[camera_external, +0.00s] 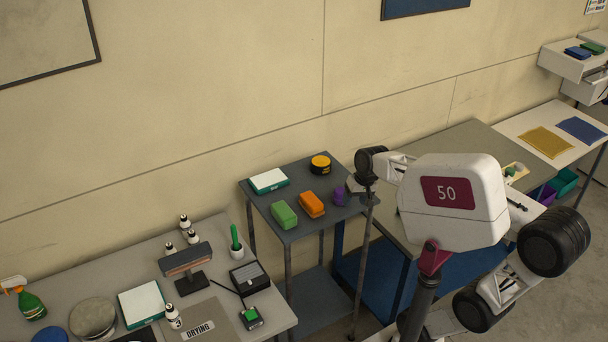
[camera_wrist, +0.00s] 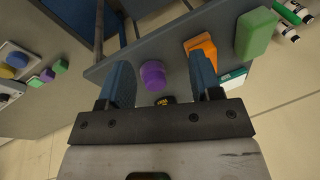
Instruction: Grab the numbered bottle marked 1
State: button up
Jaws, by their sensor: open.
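Several small white bottles with black caps stand on the left bench in the external view: two at the back (camera_external: 184,222) (camera_external: 192,237), one left of the lamp (camera_external: 170,249), and one at the front (camera_external: 173,316). Their numbers are too small to read, so I cannot tell which is marked 1. In the wrist view, white bottles (camera_wrist: 286,32) show at the top right corner. My gripper (camera_wrist: 162,68) is open and empty above the grey cart, well away from the bottles. A purple piece (camera_wrist: 153,75) shows between its fingers, below them.
The cart (camera_external: 290,232) holds green (camera_external: 284,215) and orange (camera_external: 312,204) blocks, a white-green box (camera_external: 268,181) and a yellow-black tin (camera_external: 320,163). Around the bottles are a lamp (camera_external: 186,260), a green marker in a cup (camera_external: 236,240), a dark box (camera_external: 249,277) and a spray bottle (camera_external: 31,304).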

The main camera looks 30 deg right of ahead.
jog(key=w+a+r+m+y, duration=0.3)
jog(key=w+a, duration=0.6)
jog(key=w, duration=0.3)
jog(key=m+g+y, duration=0.4)
jog(key=m+y, duration=0.4)
jog(key=m, duration=0.3)
send_over(186, 226)
jog(key=w+d, duration=0.2)
jog(key=d, duration=0.2)
notch_tip(186, 226, down, 7)
notch_tip(186, 226, down, 16)
jog(key=shift+w+a+f, duration=0.25)
jog(key=shift+a, duration=0.05)
jog(key=shift+x, duration=2.5)
